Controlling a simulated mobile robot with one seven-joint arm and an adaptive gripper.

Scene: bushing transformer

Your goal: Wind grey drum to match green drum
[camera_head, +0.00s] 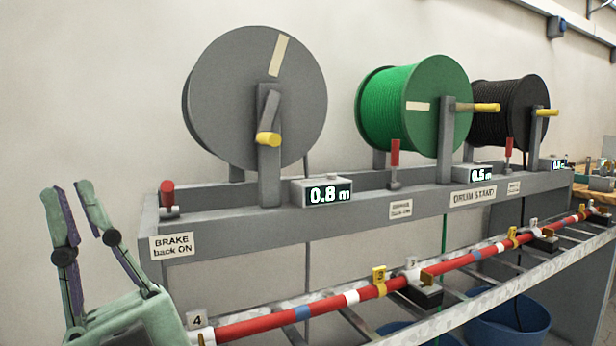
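The grey drum (225,105) is at the left of the drum stand (380,205), with a pale stripe near its top. Its crank, with a yellow handle (268,139), hangs down from the hub. The display (329,194) below it reads 0.8 m. The green drum (385,108) is in the middle, with its yellow handle (478,107) pointing right; the display (481,174) near it seems to read 0.5 m. The red brake lever (167,192) stands upright above the "BRAKE back ON" label (172,245). My gripper (78,203) is open and empty at the lower left, apart from the stand.
A black drum (508,105) is at the right, with another display partly hidden. A red lever (395,160) stands by the green drum. A red pole with numbered clamps runs along a ladder-like rack (470,300) in front. Blue buckets (510,325) are below.

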